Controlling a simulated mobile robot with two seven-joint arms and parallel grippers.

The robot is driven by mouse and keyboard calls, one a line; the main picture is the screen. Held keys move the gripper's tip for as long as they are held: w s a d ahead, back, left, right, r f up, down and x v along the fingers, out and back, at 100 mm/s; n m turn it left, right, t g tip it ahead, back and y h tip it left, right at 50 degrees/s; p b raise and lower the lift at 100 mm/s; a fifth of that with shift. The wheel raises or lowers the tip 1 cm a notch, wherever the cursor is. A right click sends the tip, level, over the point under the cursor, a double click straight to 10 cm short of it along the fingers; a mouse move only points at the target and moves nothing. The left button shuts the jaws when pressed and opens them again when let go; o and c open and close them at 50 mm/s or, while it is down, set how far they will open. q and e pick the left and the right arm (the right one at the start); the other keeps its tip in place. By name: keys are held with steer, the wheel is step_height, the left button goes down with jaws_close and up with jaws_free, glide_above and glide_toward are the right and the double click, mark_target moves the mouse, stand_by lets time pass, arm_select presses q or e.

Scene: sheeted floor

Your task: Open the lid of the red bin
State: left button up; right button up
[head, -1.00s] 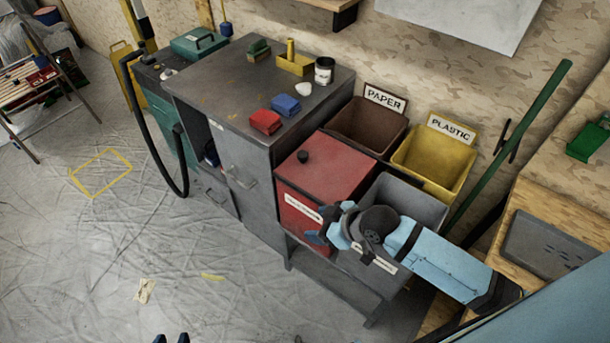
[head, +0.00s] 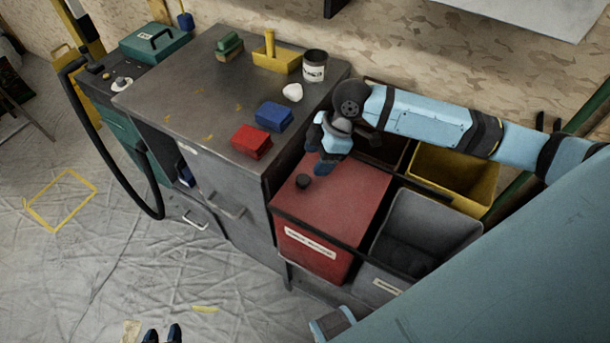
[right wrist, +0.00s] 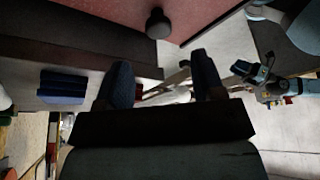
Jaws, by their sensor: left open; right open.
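The red bin (head: 330,207) stands between the grey cabinet and the grey bin. In the right wrist view the knob (right wrist: 158,23) hangs into the top of the picture against the red lid. My right gripper (head: 321,158) is open and empty over the back of the lid, beyond the knob and apart from it. Its two blue fingers (right wrist: 162,82) are spread in the right wrist view. My left gripper (head: 163,334) shows only its fingertips at the bottom edge, over the floor, open and empty.
The grey cabinet (head: 190,105) left of the bin carries a red box (head: 251,141), a blue box (head: 273,116) and a can (head: 314,66). An open grey bin (head: 430,222) and a yellow bin (head: 465,172) stand to the right. Floor at lower left is mostly clear.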

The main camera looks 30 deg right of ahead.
mark_target(304, 178)
steer(key=x, duration=0.7)
steer(key=shift+w+a+f, duration=0.15)
steer(key=shift+f, duration=0.1)
